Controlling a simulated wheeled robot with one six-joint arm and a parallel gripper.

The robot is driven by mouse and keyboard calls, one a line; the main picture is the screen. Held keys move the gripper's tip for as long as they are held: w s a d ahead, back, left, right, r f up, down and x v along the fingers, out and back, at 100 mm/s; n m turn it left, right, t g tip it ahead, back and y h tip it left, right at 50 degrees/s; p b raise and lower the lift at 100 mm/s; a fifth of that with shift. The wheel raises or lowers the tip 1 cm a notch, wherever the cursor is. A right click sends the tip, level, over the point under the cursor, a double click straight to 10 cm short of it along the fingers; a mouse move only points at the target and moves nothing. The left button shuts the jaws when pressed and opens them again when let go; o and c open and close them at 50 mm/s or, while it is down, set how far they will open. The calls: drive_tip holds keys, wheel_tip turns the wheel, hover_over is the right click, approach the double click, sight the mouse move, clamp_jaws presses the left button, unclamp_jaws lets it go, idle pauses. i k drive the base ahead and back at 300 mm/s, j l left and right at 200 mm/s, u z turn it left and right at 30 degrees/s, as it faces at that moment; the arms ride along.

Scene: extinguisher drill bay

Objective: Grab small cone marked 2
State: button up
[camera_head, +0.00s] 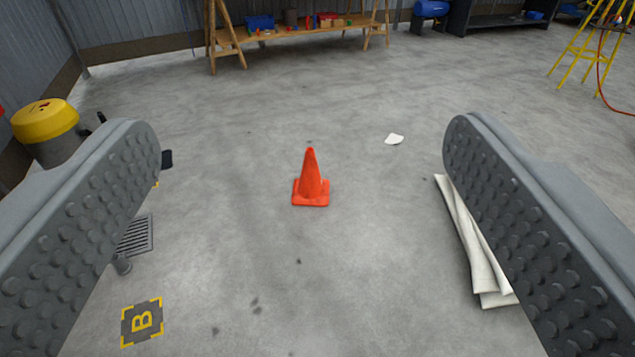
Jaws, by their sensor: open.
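A small orange cone (311,178) with a square base stands upright on the grey concrete floor, near the middle of the view. No number can be made out on the side that shows. My gripper (310,150) is open, with one grey studded finger at the left and the other at the right of the picture. The cone appears between the two fingers but farther off, and neither finger touches it. Nothing is held.
Folded white cloth (472,245) lies by the right finger. A wooden bench (300,30) and yellow ladder (592,45) stand behind. Floor around the cone is clear.

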sight(310, 189)
drive_tip(key=i+j, duration=0.3)
drive_tip(key=i, duration=0.2)
drive_tip(key=i+j, duration=0.3)
drive_tip(key=i, duration=0.2)
drive_tip(key=i+j, duration=0.25)
drive_tip(key=i, duration=0.25)
drive_tip(key=i+j, duration=0.3)
drive_tip(key=i, duration=0.25)
drive_tip(key=i+j, duration=0.3)
drive_tip(key=i, duration=0.2)
drive_tip(key=i+j, duration=0.3)
drive_tip(key=i, duration=0.2)
